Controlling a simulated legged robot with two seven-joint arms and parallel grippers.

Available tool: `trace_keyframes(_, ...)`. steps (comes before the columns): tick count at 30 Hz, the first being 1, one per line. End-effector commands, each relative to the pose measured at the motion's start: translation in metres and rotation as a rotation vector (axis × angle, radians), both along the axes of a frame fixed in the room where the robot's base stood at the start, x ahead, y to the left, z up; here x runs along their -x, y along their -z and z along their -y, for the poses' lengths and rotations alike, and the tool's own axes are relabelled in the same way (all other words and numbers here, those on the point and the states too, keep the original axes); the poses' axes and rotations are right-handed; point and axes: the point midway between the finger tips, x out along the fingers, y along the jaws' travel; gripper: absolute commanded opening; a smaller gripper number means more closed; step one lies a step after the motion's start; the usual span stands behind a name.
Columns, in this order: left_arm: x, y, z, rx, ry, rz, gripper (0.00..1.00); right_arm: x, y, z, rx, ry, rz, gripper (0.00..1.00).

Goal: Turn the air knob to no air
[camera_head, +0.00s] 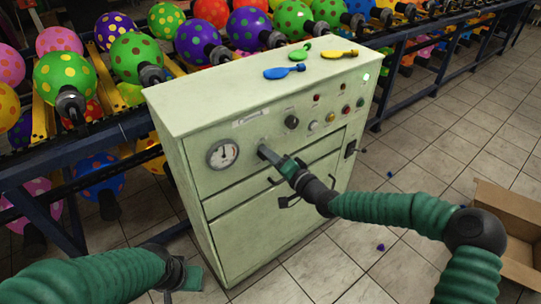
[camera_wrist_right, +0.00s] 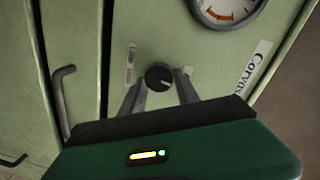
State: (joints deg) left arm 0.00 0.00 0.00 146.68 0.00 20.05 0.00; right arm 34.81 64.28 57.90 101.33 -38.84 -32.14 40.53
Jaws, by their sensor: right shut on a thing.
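The pale green cabinet (camera_head: 255,215) stands in the middle of the head view. My right gripper (camera_head: 265,153) reaches its front panel just right of the round gauge (camera_head: 223,153). In the right wrist view a round black knob (camera_wrist_right: 159,76) with a light pointer mark sits between the tips of my right gripper (camera_wrist_right: 158,86), which is shut on it. In the head view the gripper hides this knob. A second black knob (camera_head: 291,122) is higher on the panel, to the right, untouched. My left gripper (camera_head: 190,277) is low at the left, its fingers unclear.
Lights and buttons (camera_head: 331,117) are at the panel's right. Racks of dotted balloons (camera_head: 140,60) stand behind. An open cardboard box (camera_head: 508,228) is on the floor at right.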

Motion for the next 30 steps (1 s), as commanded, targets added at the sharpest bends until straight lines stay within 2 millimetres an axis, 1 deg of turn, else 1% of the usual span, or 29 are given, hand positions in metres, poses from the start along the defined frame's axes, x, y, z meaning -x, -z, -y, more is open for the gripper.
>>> trace_keyframes(2, 0.0, 0.0, 0.0, 0.0, 0.0, 0.0, 0.36, 0.003, 0.005, -0.003, 0.065, -0.008, 0.031, 0.0)
trace_keyframes(14, 0.0, 0.007, 0.0, 0.0, 0.0, 0.0, 0.36, 0.004, 0.009, -0.004, 0.373, -0.01, 0.25, 0.0)
trace_keyframes(23, 0.0, 0.021, 0.0, 0.0, 0.0, 0.0, 0.36, 0.004, 0.012, -0.004, 0.604, -0.011, 0.416, 0.0)
trace_keyframes(30, 0.0, 0.037, 0.0, 0.0, 0.0, 0.0, 0.36, 0.004, 0.014, -0.004, 0.788, -0.01, 0.552, 0.0)
